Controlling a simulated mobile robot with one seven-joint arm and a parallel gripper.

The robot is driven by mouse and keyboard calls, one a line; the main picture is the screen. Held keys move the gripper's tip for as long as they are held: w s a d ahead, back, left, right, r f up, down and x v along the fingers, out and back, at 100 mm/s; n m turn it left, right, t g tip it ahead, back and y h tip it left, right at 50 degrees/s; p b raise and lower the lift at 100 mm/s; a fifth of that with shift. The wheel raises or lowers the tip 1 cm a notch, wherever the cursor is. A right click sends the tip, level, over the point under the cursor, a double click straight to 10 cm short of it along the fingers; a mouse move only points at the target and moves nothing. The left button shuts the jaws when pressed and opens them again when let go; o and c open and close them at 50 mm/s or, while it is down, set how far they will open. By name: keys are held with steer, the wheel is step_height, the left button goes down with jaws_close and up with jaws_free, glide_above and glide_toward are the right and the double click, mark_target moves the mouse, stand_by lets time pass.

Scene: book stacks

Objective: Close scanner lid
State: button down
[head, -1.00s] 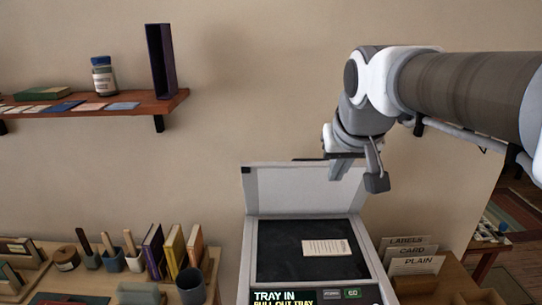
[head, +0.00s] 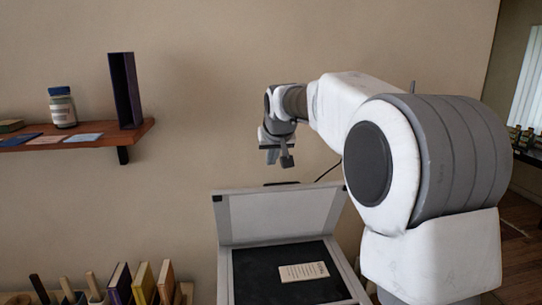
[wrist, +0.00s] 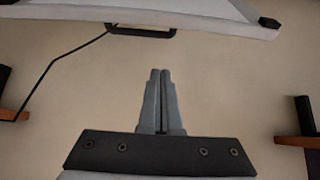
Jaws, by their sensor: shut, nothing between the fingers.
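The scanner (head: 250,275) stands below my arm in the head view, with its dark glass bed uncovered. Its lid (head: 278,218) is raised, leaning up towards the wall behind the bed. A cream card (head: 304,272) lies on the glass. My gripper (head: 279,158) hangs above the lid's top edge and apart from it. In the wrist view its two fingers (wrist: 161,75) are pressed together with nothing between them. The lid's edge (wrist: 215,22) crosses the top of the wrist view, with a dark handle (wrist: 143,31) beside it.
A wooden shelf (head: 85,139) with a jar (head: 62,107) and a dark upright box file (head: 125,90) is on the wall at left. Several books (head: 142,284) stand at lower left. A black cable (wrist: 55,62) hangs by the lid. The wall around my gripper is clear.

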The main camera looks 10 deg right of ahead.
mark_target(270, 184)
steer(key=x, duration=0.5)
steer(key=shift+w+f+p, duration=0.2)
steer(key=shift+f+p, duration=0.1)
steer(key=shift+p, duration=0.05)
steer(key=s, duration=0.2)
steer(key=shift+s+f, duration=0.65)
steer(key=shift+s, duration=0.25)
steer(key=shift+f, duration=0.1)
